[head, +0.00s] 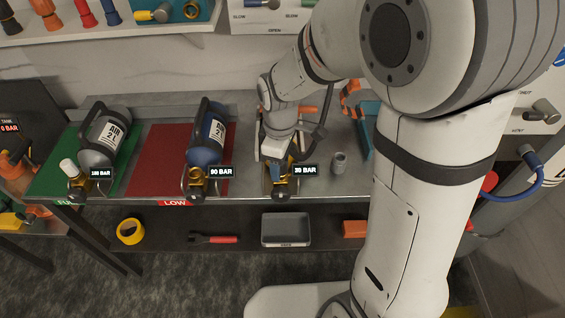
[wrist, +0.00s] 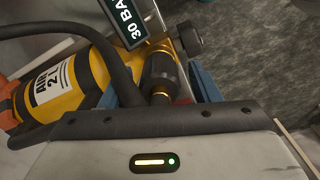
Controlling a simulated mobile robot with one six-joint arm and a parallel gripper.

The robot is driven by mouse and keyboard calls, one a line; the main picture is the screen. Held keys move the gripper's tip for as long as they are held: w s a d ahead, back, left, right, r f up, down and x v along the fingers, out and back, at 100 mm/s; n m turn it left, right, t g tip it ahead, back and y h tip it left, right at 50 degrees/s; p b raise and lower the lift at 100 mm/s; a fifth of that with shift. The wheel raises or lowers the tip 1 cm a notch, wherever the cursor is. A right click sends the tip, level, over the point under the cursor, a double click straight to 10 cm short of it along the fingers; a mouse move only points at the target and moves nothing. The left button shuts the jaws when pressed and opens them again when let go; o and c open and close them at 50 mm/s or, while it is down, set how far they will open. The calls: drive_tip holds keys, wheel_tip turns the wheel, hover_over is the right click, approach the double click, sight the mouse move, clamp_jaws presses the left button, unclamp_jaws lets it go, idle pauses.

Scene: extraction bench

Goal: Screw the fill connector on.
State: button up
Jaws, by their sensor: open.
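A yellow air cylinder with a 30 BAR tag lies on the bench under my arm; its brass valve (head: 281,191) faces the front edge. In the wrist view its yellow body (wrist: 85,85) is at the left. A dark ribbed fitting with brass ends, which looks like the fill connector (wrist: 160,70), is at the valve. I cannot tell whether it is threaded on. A black hose (wrist: 70,25) curves across the cylinder. My gripper (head: 273,155) is over the valve area and open, its blue fingers (wrist: 157,92) on either side of the fitting. The contact is hidden.
A blue cylinder (head: 207,135) tagged 90 BAR lies on the red LOW mat (head: 150,160). A grey cylinder (head: 103,138) lies on the green mat (head: 55,175). A small grey cup (head: 339,162) stands right of my gripper. A grey tray (head: 286,230) is on the lower shelf.

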drive_tip(key=n, duration=0.9)
drive_tip(key=shift+n, duration=0.3)
drive_tip(key=c, duration=1.1)
drive_tip(key=m, duration=1.1)
drive_tip(key=o, duration=1.1)
drive_tip(key=shift+m, duration=0.5)
